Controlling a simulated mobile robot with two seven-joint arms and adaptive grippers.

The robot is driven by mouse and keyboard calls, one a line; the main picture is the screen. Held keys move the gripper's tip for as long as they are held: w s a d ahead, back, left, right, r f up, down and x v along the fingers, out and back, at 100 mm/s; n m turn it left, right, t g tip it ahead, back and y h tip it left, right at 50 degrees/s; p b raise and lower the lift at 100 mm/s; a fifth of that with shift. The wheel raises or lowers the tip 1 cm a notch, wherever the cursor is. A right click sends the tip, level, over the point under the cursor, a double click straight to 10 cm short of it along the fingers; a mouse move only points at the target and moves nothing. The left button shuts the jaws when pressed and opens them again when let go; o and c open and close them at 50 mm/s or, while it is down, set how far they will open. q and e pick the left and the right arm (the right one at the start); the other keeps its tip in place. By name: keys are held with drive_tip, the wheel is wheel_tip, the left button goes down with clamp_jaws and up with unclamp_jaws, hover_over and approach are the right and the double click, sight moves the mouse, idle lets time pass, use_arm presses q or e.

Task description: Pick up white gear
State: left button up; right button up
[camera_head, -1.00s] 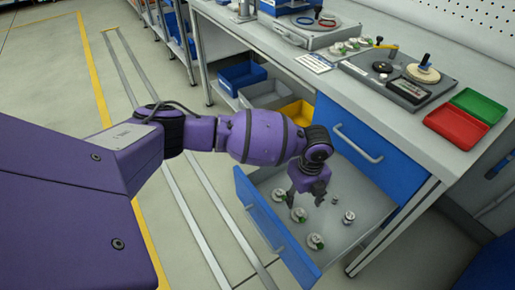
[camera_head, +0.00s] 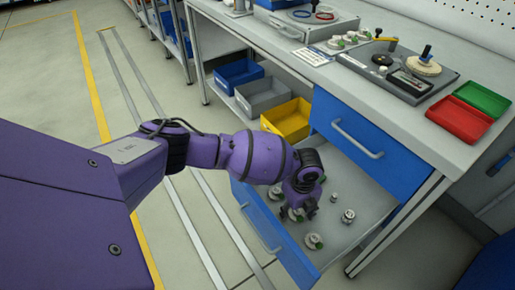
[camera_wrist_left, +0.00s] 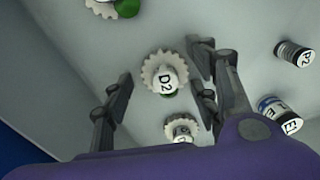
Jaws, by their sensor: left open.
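A white gear labelled D2 (camera_wrist_left: 165,73) lies in the open drawer (camera_head: 368,200) and shows between my left fingers in the left wrist view. My left gripper (camera_head: 302,214) reaches down into the drawer. Its fingers (camera_wrist_left: 160,85) are open and apart on either side of that gear, holding nothing. A second white gear (camera_wrist_left: 181,130) lies nearer the wrist, and a third, with a green part (camera_wrist_left: 105,6), is at the top edge. In the head view one white gear (camera_head: 314,241) shows clear of the gripper; another is partly hidden by it. My right gripper is out of view.
Two small labelled cylinders (camera_head: 348,216) (camera_head: 334,198) lie in the drawer to the right of the gripper. The blue drawer front (camera_head: 268,228) and the workbench (camera_head: 400,130) border the space. Yellow (camera_head: 287,120), grey and blue bins stand on the shelf.

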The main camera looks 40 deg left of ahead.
use_arm(q)
drive_tip(key=shift+w+r, duration=0.1)
drive_tip(key=shift+w, duration=0.05)
drive_tip(key=shift+c, duration=0.5)
drive_tip(key=c, duration=1)
